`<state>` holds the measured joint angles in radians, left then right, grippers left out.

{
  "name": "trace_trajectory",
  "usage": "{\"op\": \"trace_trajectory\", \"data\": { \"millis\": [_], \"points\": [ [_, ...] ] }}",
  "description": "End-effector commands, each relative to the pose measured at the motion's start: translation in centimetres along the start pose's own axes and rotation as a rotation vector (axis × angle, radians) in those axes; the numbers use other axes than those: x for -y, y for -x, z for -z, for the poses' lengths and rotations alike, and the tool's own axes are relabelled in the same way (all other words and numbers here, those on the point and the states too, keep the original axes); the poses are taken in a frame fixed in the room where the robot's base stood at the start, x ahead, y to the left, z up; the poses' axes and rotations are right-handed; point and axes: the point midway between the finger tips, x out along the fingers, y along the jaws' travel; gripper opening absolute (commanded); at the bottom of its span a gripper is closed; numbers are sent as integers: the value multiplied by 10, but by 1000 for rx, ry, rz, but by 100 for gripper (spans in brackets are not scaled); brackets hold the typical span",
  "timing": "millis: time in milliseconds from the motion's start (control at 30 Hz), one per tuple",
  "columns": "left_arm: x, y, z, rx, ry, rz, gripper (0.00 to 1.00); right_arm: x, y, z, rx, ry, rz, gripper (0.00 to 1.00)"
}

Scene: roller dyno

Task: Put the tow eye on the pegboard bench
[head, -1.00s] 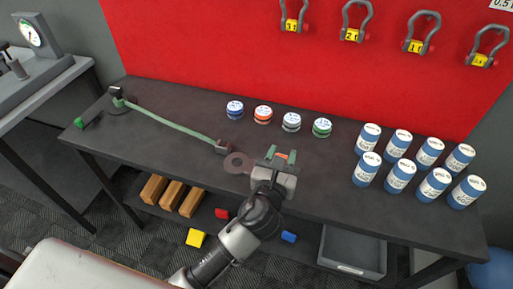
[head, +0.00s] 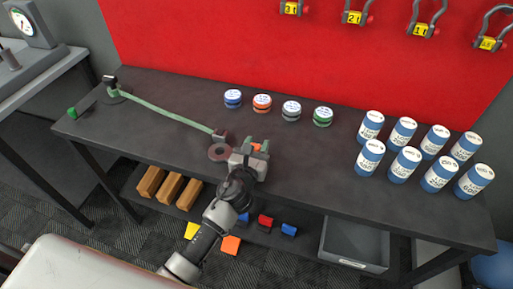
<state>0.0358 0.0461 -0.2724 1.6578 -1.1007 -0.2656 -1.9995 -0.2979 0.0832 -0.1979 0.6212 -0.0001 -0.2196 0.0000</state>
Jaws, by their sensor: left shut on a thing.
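My left gripper (head: 258,147) is over the front edge of the dark pegboard bench (head: 310,180), near its middle. It is shut on the tow eye (head: 219,152), whose dark reddish-brown ring sticks out to the left of the jaws. The shank is hidden by the gripper. The ring is at or just above the bench top; I cannot tell if it touches. It is close to the dark end block of a green strap tool (head: 165,117). My right gripper is not in view.
Several small round tins (head: 262,103) stand in a row at the back, and several blue-and-white cylinders (head: 403,165) stand at the right. The red pegboard (head: 220,50) rises behind, with shackles. Bare bench top lies left of the gripper and between it and the cylinders.

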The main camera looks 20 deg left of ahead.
Motion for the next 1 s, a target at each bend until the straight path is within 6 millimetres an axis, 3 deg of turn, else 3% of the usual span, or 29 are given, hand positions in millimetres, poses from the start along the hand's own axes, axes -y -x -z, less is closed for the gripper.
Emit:
{"op": "trace_trajectory", "data": {
  "millis": [267, 300, 467, 800, 1000],
  "points": [
    [0, 0, 1, 3, -2, 0, 1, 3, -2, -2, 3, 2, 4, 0],
    [0, 0, 3, 0, -1, -1, 40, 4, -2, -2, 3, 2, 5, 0],
    [0, 0, 2, 0, -1, -1, 64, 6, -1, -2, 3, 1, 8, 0],
    [0, 0, -4, 0, -1, -1, 64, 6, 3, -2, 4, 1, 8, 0],
    [-1, 33, 1, -4, -2, -1, 64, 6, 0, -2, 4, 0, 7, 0]
  ]
}}
